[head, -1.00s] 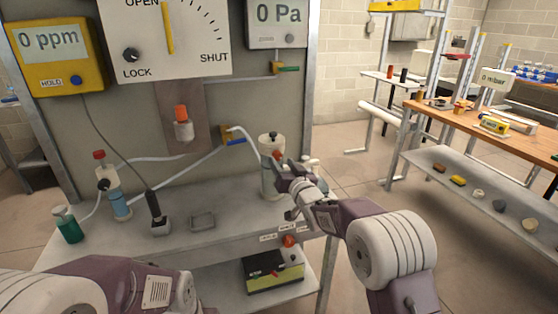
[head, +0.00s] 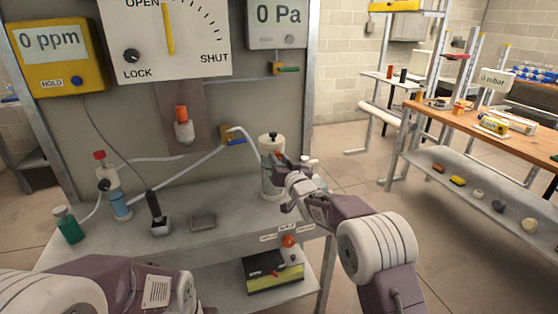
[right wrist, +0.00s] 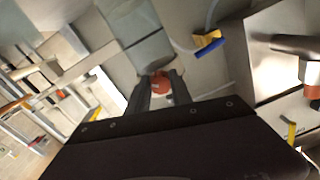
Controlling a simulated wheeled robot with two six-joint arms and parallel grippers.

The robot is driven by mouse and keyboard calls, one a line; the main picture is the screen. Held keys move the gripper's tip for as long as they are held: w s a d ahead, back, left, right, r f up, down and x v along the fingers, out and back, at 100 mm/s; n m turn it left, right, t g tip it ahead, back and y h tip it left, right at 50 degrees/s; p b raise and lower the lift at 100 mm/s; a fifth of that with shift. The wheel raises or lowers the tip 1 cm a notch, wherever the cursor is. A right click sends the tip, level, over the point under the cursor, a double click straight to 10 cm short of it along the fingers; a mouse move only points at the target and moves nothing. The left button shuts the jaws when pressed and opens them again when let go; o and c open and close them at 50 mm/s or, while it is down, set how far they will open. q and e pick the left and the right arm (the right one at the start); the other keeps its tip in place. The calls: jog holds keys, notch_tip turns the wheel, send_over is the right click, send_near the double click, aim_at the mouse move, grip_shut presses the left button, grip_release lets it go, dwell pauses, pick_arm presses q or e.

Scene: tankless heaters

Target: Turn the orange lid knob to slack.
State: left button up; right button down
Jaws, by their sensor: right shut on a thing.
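The orange lid knob (right wrist: 161,84) is a small round orange-red piece, seen in the right wrist view between the two dark fingers of my right gripper (right wrist: 160,90). The fingers are shut on it from both sides. In the head view, my right gripper (head: 283,172) is at the right side of a white canister (head: 270,178) with a black top, at the bench's right end. A bit of orange shows by its fingertips; the rest of the knob is hidden there. My left arm enters at the lower left, with its gripper out of view.
On the bench stand a green bottle (head: 68,225), a white-and-blue cylinder (head: 119,204) with a red cap, a black-handled device (head: 156,214) and a grey dish (head: 203,221). A hose runs to the canister. The bench's middle front is fairly clear.

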jog(key=shift+f, duration=0.1)
jog(key=shift+d+n+h+b, duration=0.1)
jog(key=shift+n+h+b, duration=0.3)
jog(key=shift+n+b, duration=7.85)
jog(key=n+p, duration=0.1)
jog(key=n, duration=0.1)
jog(key=n+p, duration=0.1)
jog(key=p, duration=0.1)
jog(key=shift+r+n, duration=0.2)
jog(key=shift+n, duration=0.15)
jog(key=c, duration=1.1)
grip_release()
jog(key=shift+c, duration=0.2)
